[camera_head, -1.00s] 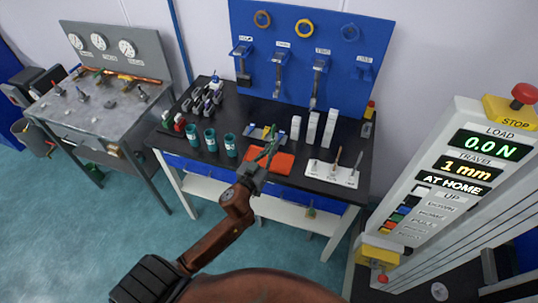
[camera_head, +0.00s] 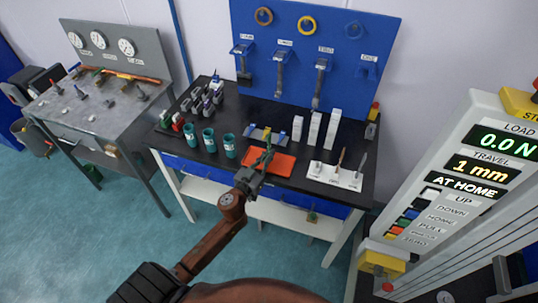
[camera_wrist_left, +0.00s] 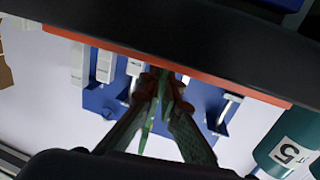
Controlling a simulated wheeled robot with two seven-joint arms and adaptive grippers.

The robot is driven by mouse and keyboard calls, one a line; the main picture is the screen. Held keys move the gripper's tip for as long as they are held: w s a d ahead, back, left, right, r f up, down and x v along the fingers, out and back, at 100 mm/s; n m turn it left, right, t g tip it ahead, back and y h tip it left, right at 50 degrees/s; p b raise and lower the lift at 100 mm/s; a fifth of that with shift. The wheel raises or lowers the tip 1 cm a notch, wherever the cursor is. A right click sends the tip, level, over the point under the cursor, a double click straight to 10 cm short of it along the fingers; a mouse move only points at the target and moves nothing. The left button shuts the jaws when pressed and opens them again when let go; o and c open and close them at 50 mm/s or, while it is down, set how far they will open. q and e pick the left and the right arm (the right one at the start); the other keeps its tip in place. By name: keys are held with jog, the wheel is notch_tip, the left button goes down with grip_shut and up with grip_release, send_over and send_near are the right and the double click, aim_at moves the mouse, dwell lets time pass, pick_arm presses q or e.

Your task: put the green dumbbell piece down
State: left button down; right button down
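My left gripper (camera_head: 266,158) is over the front of the black bench, at the left part of the orange mat (camera_head: 284,166). In the left wrist view its two fingers (camera_wrist_left: 162,92) close together around a thin green piece, the green dumbbell piece (camera_wrist_left: 150,122). The piece is mostly hidden by the fingers, and its ends are hard to make out. The mat's edge (camera_wrist_left: 225,84) runs across the wrist view, close to the fingertips. I cannot tell whether the piece touches the mat. My right gripper is in neither view.
Several teal cups, one of them this cup (camera_head: 229,146), stand left of the mat. A blue cradle (camera_head: 262,134) is behind it, with white blocks (camera_head: 315,129) to the right. A white tool tray (camera_head: 335,177) lies right of the mat. The tester panel (camera_head: 455,190) stands at far right.

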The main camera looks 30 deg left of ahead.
pick_arm(q)
jog(key=shift+f, duration=0.2)
jog(key=c, duration=2.2)
grip_release()
jog(key=shift+o, duration=0.2)
jog(key=shift+r, duration=0.3)
jog(key=s, duration=1.2)
jog(key=shift+d, duration=0.3)
jog(key=shift+f, duration=0.1)
